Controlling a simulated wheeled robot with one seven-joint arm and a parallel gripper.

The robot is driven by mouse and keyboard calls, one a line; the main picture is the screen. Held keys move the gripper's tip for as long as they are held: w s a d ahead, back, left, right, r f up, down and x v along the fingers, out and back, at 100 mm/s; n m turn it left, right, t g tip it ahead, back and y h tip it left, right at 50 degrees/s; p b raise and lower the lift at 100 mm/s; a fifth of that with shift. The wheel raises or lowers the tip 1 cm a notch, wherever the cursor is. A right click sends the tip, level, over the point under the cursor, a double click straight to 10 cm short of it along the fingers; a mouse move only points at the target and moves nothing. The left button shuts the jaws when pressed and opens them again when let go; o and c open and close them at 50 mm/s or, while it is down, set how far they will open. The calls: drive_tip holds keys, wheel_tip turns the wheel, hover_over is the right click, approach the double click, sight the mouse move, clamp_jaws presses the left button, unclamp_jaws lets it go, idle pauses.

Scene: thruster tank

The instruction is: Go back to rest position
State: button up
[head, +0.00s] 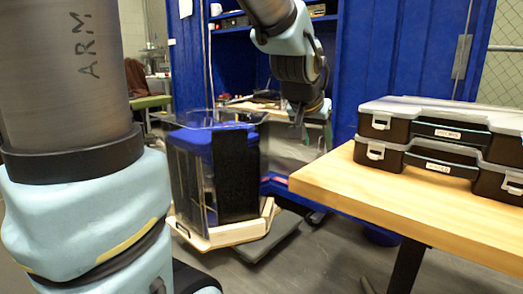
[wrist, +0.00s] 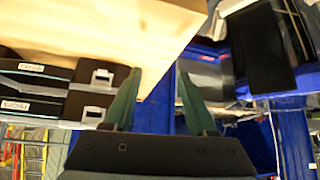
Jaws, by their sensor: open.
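My gripper (head: 298,118) hangs at the end of my raised arm in the head view, pointing down, between the clear tank and the wooden table. In the wrist view my gripper (wrist: 158,88) shows two dark green fingers spread apart with nothing between them. The clear-walled tank (head: 190,180) with a blue and black inside stands on a low wooden base to the left of the gripper. It shows in part at the upper right of the wrist view (wrist: 262,50).
A wooden table (head: 400,198) is at the right, with two stacked black cases (head: 440,135) with grey lids on it. A blue cabinet (head: 378,70) stands behind. A low dark platform (head: 268,240) lies on the floor beside the tank. Grey floor shows between tank and table.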

drive_tip(key=s+a+f+n+g+y, duration=0.2)
drive_tip(key=s+a+f+n+g, duration=0.15)
drive_tip(key=a+f, duration=0.6)
drive_tip(key=s+a+f+n+g+y, duration=0.2)
drive_tip(key=s+a+f, duration=0.2)
drive_tip(key=a+f, duration=0.55)
wheel_tip(320, 180, up, 26)
drive_tip(key=a+p, duration=0.2)
drive_tip(key=p, duration=2.1)
drive_tip(key=shift+s, duration=0.15)
drive_tip(key=shift+m, duration=0.25)
drive_tip(key=shift+c, duration=0.3)
